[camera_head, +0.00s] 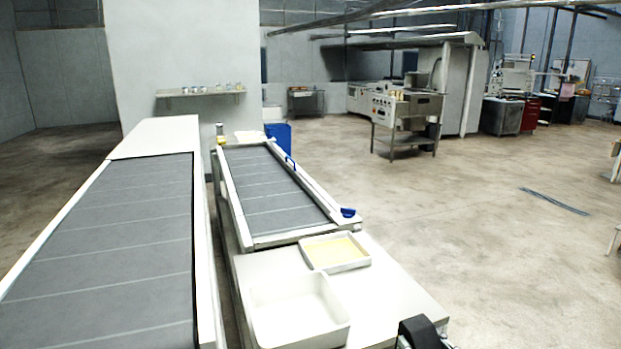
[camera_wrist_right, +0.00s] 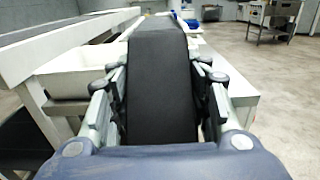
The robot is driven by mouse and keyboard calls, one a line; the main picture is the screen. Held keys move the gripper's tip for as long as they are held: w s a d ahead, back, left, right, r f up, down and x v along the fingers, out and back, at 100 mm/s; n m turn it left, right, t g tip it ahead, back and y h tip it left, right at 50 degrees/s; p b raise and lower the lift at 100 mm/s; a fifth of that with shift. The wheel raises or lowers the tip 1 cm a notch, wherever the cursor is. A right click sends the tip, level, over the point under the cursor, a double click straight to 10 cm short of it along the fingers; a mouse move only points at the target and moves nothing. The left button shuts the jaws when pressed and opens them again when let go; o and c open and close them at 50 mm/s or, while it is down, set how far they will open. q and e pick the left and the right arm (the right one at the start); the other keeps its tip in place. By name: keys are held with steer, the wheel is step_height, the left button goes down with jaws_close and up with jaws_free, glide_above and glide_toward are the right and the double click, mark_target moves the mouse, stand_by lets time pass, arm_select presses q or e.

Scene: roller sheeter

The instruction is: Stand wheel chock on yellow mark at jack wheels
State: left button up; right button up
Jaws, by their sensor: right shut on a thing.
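A black block, which looks like the wheel chock (camera_wrist_right: 160,95), is clamped between the two fingers of my right gripper (camera_wrist_right: 158,72) in the right wrist view. It fills the middle of that view. In the head view the dark chock (camera_head: 420,331) shows only in part at the bottom edge, beside the front right corner of the table, with a bit of gripper at its side. My left gripper is not in view. I see no yellow mark and no jack wheels in either view.
A white table (camera_head: 385,290) carries a white bin (camera_head: 298,338), a shallow tray (camera_head: 335,265) with pale yellow contents and a grey belt (camera_head: 275,190). A longer belt table (camera_head: 110,255) runs on the left. Open concrete floor (camera_head: 500,250) lies to the right, with dark strips (camera_head: 553,201) on it.

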steer(key=s+f+m+h, duration=0.1)
steer(key=s+m+h, duration=0.1)
steer(key=s, duration=0.5)
steer(key=s+a+f+m+t+h+b, duration=0.1)
steer(key=s+f+m+h, duration=0.1)
steer(key=s+h, duration=0.2)
steer(key=shift+s+f, duration=0.25)
steer(key=shift+s, duration=1.5)
steer(key=shift+a, duration=0.1)
